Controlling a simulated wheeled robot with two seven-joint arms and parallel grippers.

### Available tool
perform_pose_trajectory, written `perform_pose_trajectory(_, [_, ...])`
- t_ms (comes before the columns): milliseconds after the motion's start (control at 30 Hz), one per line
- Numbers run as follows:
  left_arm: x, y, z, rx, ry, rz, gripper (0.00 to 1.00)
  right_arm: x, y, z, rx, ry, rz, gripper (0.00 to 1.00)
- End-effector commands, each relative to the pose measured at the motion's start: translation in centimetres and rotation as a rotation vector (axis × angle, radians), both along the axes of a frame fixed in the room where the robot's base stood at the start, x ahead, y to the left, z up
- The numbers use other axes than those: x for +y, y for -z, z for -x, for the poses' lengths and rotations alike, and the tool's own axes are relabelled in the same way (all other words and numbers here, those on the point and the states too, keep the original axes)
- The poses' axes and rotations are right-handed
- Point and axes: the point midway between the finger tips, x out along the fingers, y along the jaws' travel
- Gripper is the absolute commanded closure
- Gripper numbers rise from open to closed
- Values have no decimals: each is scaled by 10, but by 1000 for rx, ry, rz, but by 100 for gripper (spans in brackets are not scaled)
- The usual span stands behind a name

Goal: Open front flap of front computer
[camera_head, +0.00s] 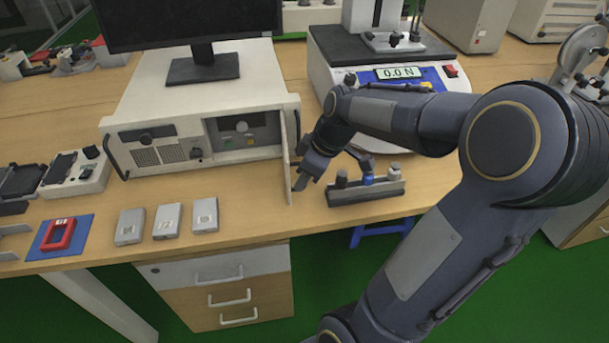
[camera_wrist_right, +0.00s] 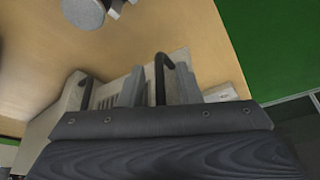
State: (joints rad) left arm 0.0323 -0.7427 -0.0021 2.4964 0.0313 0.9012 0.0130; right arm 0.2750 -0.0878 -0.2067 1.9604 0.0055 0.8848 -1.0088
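The front computer (camera_head: 220,90) is a pale case with black handles, standing on the wooden table below a monitor. Its front flap (camera_head: 286,163) stands swung out at the right side of the front, edge-on to the head view. The recess behind it (camera_head: 243,133) shows. My right gripper (camera_head: 301,178) is just right of the flap, low near the table; whether it touches the flap cannot be told. My left gripper is not in view.
A rack with several small knobs (camera_head: 366,189) stands right of my gripper. A force gauge stand (camera_head: 330,68) is behind my arm. Several grey boxes (camera_head: 166,221) and a red part on a blue mat (camera_head: 80,222) lie at the front left. Table before the flap is clear.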

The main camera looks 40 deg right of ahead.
Motion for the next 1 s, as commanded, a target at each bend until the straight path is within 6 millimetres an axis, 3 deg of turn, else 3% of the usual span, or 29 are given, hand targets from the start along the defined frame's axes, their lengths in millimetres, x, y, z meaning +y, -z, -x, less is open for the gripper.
perform_pose_trajectory(200, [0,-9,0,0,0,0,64,-7,-38,12,-5,2,1,69])
perform_pose_trajectory(400, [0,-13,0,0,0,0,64,-12,-60,22,-2,2,1,69])
perform_pose_trajectory(1000, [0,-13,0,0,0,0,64,-12,-65,24,1,1,0,69])
